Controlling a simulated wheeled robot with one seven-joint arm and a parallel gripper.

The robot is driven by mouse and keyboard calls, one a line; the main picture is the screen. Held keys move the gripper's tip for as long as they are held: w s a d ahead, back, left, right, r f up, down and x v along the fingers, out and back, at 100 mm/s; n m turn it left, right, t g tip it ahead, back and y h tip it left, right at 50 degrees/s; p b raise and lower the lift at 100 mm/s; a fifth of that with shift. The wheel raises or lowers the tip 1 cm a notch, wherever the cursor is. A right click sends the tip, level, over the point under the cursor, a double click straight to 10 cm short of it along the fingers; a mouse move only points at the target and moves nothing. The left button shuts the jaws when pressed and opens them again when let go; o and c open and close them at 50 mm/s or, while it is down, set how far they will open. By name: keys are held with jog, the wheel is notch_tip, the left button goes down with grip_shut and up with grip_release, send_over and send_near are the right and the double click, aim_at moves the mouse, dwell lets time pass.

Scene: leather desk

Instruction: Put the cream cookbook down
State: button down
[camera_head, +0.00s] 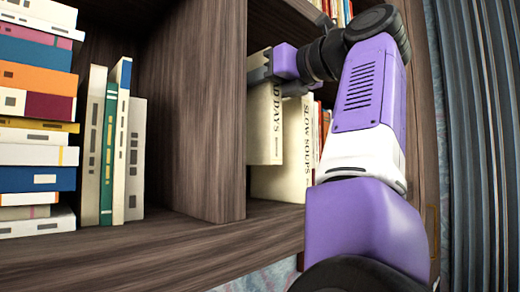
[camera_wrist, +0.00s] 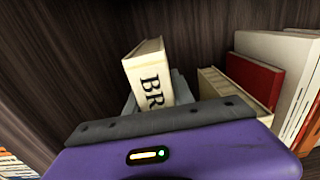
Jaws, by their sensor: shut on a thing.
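The cream cookbook (camera_head: 265,128), with dark lettering ending in "D DAYS" on its spine, is upright in the right-hand shelf compartment. My gripper (camera_head: 277,80) is shut on its upper end. Its lower edge appears above the shelf board, with part of another cream book showing below it. In the wrist view the cookbook (camera_wrist: 149,72) shows the letters "BR" beyond my gripper, whose body hides the rest. The other cream book, "SLOW SOUPS" (camera_head: 298,150), stands upright just to the right of the held one.
A wooden divider (camera_head: 205,110) stands close to the left of the held cookbook. A red book (camera_wrist: 254,79) and white books (camera_wrist: 275,48) stand to the right in the wrist view. The left compartment holds upright books (camera_head: 108,145) and a stack (camera_head: 35,155).

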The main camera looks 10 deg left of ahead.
aim_at(256, 120)
jog(key=shift+f+p, duration=0.55)
jog(key=shift+f, duration=3.25)
jog(key=c, duration=1.1)
grip_release()
jog(key=shift+f, duration=0.15)
jog(key=shift+d, duration=0.1)
jog(key=b+v, duration=0.4)
jog(key=v, duration=0.8)
jog(key=shift+s, duration=0.1)
